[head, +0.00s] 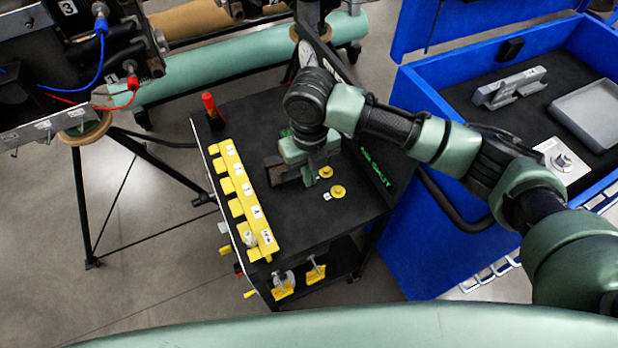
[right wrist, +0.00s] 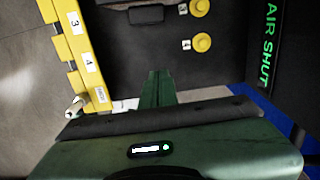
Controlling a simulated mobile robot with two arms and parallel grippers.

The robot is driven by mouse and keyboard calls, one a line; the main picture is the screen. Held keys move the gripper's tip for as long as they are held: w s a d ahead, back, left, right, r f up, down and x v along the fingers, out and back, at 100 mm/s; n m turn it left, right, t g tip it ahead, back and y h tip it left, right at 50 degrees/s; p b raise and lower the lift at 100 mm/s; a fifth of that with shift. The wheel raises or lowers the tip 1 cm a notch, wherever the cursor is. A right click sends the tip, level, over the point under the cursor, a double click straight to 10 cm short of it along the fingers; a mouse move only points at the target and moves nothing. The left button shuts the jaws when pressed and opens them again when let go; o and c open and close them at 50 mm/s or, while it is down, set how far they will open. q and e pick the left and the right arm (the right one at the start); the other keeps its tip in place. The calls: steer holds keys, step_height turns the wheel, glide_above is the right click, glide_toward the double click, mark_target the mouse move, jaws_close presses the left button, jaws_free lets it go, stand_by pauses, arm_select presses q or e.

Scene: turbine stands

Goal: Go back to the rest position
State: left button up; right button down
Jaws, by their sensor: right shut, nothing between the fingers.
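My right gripper (head: 312,178) is over the black cart top (head: 300,225), near its middle. It is shut and empty; its green fingers also show together in the right wrist view (right wrist: 157,88). Two yellow round knobs lie just right of it, one upper (head: 326,172) and one lower (head: 338,191); both also show in the right wrist view, as an upper knob (right wrist: 199,8) and a lower knob (right wrist: 201,42). A yellow numbered rack (head: 250,205) stands along the cart's left side. My left gripper is not in view.
A blue cabinet (head: 405,245) with an open drawer stands to the right, holding a grey tray (head: 590,113) and a metal bracket (head: 510,88). A red-topped item (head: 209,105) stands at the cart's back left corner. A tripod (head: 85,195) stands at left. Floor at lower left is clear.

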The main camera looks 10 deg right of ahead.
steer(key=s+a+f+m+t+y, duration=0.1)
steer(key=s+a+f+m+y, duration=0.2)
steer(key=m, duration=0.4)
steer(key=s+a+m+y, duration=0.1)
steer(key=s+a+m, duration=0.2)
steer(key=s+m, duration=0.35)
steer(key=s+d+f+m+t+h, duration=0.1)
steer(key=s+d+f+m+h, duration=0.1)
steer(key=s+d+m, duration=0.7)
steer(key=s+d+f+m+t+h, duration=0.2)
steer(key=d+m, duration=1.1)
steer(key=m, duration=0.3)
step_height(320, 180, down, 27)
steer(key=s+g+b, duration=0.1)
steer(key=s+g, duration=0.1)
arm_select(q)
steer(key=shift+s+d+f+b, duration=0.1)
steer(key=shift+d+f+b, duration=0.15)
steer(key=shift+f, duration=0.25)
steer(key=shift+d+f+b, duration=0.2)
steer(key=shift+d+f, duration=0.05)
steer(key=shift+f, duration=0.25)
arm_select(e)
steer(key=s+d+f+g, duration=0.1)
steer(key=s+d+f, duration=0.1)
steer(key=s+f, duration=1.4)
steer(key=shift+s+d+f+n, duration=0.3)
steer(key=shift+f+n, duration=0.15)
